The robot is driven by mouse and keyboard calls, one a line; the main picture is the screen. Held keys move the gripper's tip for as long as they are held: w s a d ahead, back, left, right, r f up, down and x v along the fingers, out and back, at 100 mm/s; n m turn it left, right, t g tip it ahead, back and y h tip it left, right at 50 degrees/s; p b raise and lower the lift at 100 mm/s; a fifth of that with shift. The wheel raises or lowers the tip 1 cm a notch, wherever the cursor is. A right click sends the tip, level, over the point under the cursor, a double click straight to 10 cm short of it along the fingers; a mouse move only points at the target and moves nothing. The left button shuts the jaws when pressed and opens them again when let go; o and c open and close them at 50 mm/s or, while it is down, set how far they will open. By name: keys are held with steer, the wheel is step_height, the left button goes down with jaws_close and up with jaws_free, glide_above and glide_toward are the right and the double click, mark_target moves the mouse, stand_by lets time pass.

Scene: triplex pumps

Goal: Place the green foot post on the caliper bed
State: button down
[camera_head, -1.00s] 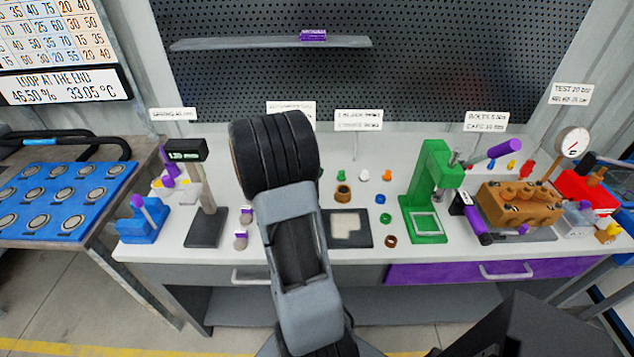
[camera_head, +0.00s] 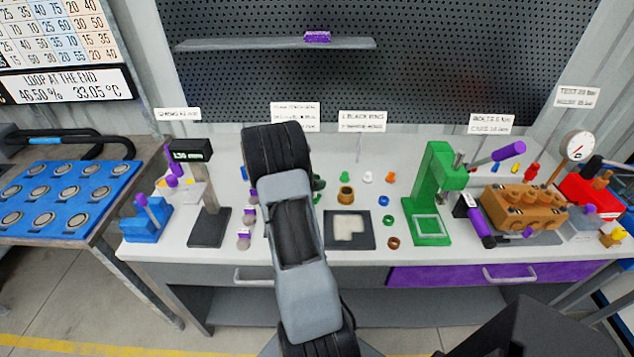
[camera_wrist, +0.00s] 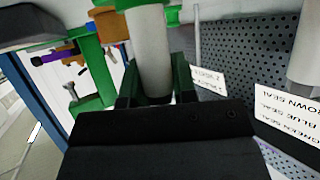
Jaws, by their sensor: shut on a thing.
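In the wrist view my gripper (camera_wrist: 157,65) is shut on a pale grey cylindrical post (camera_wrist: 149,55). Green shows at the post's upper end (camera_wrist: 173,15), which looks like its foot. The caliper seems to be the stand with a small black display (camera_head: 190,152) left of my arm. Its dark flat base, which I take for the caliper bed (camera_head: 207,230), looks empty.
A blue fixture (camera_head: 147,222) stands left of the caliper stand. Small purple-topped parts (camera_head: 246,226) lie between the stand and my arm. A dark tray (camera_head: 349,240), loose rings, a green press (camera_head: 432,190) and a tan pump block (camera_head: 520,205) are to the right.

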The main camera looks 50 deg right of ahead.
steer(key=shift+f, duration=0.15)
steer(key=c, duration=0.9)
jaws_free()
